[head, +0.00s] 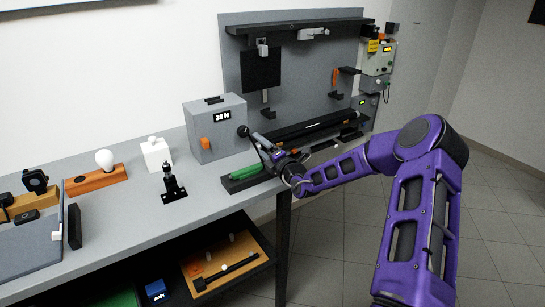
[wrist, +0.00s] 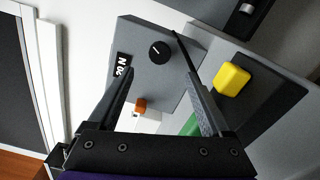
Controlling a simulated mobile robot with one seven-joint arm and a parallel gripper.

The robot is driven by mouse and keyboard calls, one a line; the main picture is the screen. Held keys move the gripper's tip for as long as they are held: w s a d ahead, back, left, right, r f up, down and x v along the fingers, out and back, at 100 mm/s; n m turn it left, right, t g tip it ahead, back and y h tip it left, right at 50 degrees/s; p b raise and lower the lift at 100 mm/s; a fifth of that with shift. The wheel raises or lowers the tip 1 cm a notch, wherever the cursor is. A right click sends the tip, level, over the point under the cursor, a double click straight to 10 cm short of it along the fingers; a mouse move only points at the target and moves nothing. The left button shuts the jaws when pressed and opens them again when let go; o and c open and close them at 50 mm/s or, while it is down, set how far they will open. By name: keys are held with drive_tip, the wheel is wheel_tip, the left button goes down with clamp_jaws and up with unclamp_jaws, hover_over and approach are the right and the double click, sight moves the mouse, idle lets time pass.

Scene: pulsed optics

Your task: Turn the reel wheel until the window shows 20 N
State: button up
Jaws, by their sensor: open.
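A grey box (head: 217,134) stands on the bench, with a small window (head: 223,115) that reads 20 N. The window also shows sideways in the wrist view (wrist: 122,72). A round black wheel (head: 242,131) sits at the box's right; in the wrist view the wheel (wrist: 159,52) has a light line on its face. An orange part (head: 205,144) is on the box's front. My gripper (head: 259,143) is open by the wheel. In the wrist view its fingers (wrist: 152,51) are spread either side of the wheel, with gaps showing; I cannot tell its depth from the wheel.
A green cylinder in a dark tray (head: 237,181) lies below my gripper. A white block (head: 156,154) and a black post (head: 172,183) stand left of the box. A grey pegboard (head: 310,75) rises behind. A yellow block (wrist: 232,79) is close to the right finger.

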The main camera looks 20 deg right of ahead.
drive_tip(key=v, duration=0.6)
drive_tip(key=shift+s, duration=0.25)
